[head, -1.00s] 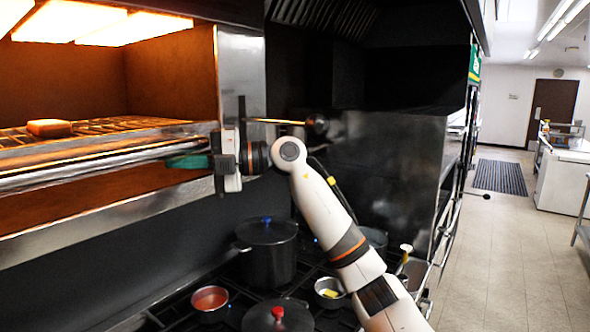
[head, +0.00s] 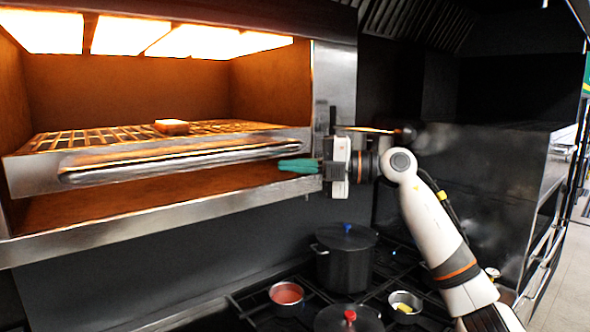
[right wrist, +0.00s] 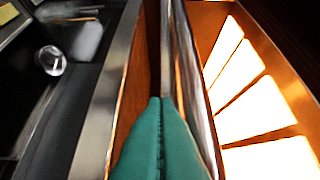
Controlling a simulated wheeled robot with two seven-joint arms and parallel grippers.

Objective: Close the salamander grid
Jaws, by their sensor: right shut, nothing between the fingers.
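The salamander grid (head: 90,139) is a wire rack with a steel front in the glowing salamander. A long round handle bar (head: 180,161) runs along its front. The grid's front seems to stand out from the opening; how far I cannot tell. My right gripper (head: 282,166) has green fingers, pressed together and empty, pointing left just under the handle's right end in the head view. In the right wrist view the shut fingers (right wrist: 160,105) lie close beside the handle bar (right wrist: 198,85); contact is unclear. My left gripper is not in view.
A browned block of food (head: 172,127) sits on the grid. Below is a stove with a black lidded pot (head: 345,268), a small pan of red sauce (head: 286,296), a red-knobbed lid (head: 340,320) and a small pan with yellow contents (head: 405,305). Heaters glow above.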

